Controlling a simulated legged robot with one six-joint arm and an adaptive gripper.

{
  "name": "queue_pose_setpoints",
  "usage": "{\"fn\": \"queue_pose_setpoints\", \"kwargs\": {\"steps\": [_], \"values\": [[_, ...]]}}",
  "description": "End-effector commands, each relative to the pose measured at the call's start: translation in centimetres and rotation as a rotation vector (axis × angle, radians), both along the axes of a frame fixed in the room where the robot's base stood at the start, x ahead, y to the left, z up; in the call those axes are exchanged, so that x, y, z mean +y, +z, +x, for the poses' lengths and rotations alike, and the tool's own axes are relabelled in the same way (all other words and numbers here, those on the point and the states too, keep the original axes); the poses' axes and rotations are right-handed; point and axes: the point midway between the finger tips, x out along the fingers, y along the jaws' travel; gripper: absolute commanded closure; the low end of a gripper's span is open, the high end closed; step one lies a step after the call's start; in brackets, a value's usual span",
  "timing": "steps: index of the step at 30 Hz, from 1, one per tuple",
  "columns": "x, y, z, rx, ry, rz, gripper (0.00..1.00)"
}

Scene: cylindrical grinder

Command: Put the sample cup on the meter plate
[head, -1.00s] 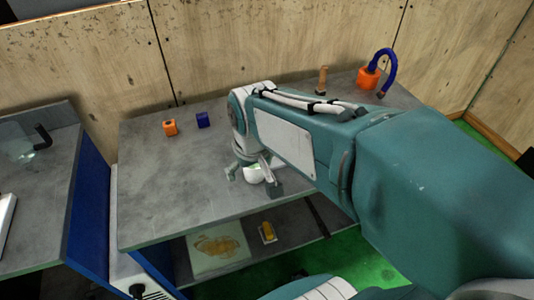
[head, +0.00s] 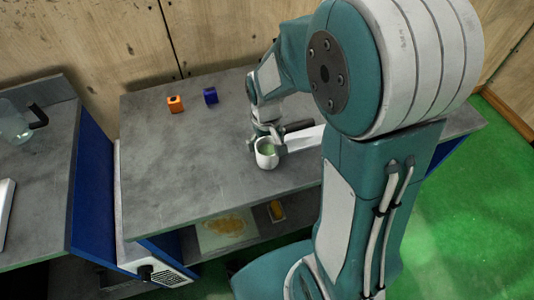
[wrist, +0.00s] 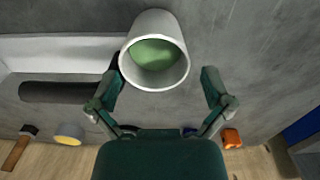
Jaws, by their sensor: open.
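The sample cup (head: 266,158) is white with green contents and stands on the grey bench top. In the wrist view the cup (wrist: 155,75) lies in front of my fingers, its mouth facing the camera. My gripper (head: 267,140) is open at the cup's far side in the head view. In the wrist view my gripper (wrist: 163,74) has its left finger close to the cup and a gap at its right finger; I cannot tell whether it touches. A pale flat device (head: 305,139), possibly the meter, lies right of the cup, partly hidden by my arm.
A dark bar (wrist: 62,92) lies along the pale device (wrist: 45,55). An orange block (head: 175,104) and a blue block (head: 210,96) sit at the back left of the bench (head: 170,170). The bench's left part is clear. A yellow item (head: 277,210) is on the lower shelf.

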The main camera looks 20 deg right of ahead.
Motion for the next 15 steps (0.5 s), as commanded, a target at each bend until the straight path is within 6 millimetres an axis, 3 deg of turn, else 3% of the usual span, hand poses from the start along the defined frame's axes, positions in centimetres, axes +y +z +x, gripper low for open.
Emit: {"fn": "queue_pose_setpoints", "kwargs": {"steps": [9,15], "values": [[-0.4,-4.3,0.4,0.002,-0.001,0.001,0.00],[-0.3,-5.0,0.4,-0.001,-0.001,0.000,0.00]]}}
